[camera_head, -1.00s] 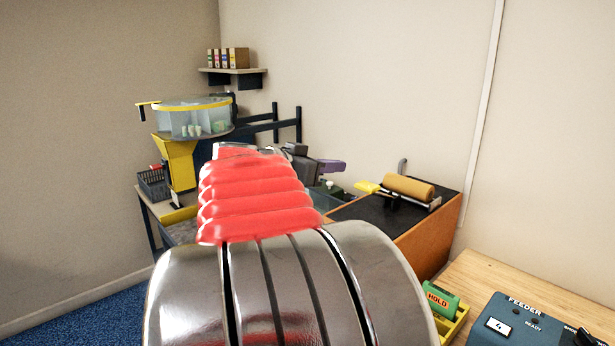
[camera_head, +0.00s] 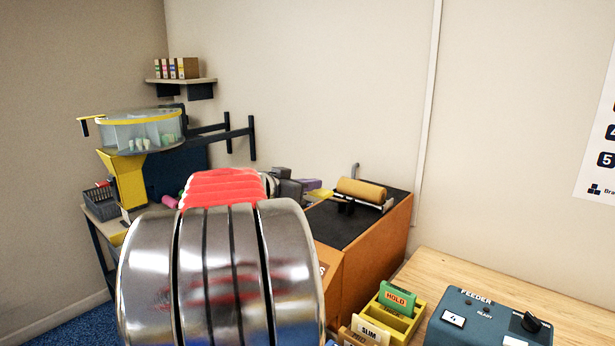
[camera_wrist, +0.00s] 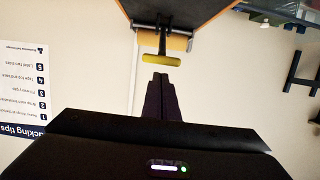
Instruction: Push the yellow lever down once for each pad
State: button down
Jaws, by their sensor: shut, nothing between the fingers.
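The yellow lever (camera_head: 320,194) is partly hidden behind my gripper in the head view. In the wrist view the lever's yellow bar (camera_wrist: 162,59) lies crosswise on a dark stem, just beyond the fingertips. My gripper (camera_wrist: 160,78) is shut and empty, its dark fingers together and pointing at the bar. A small gap shows between the tips and the bar in that picture; the true distance is unclear. In the head view my gripper (camera_head: 311,184) is small, with purple fingers beside the lever. I cannot make out any pads for certain.
A tan roller (camera_head: 361,190) lies on the black-topped orange cabinet (camera_head: 387,237). A blue feeder box (camera_head: 490,322) showing 4 and a yellow card holder (camera_head: 400,324) with a green HOLD card (camera_head: 397,296) stand on the wooden bench. A clear yellow-rimmed drum (camera_head: 140,130) stands at left.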

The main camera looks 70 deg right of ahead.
jog(key=shift+f, duration=0.5)
jog(key=shift+f, duration=0.1)
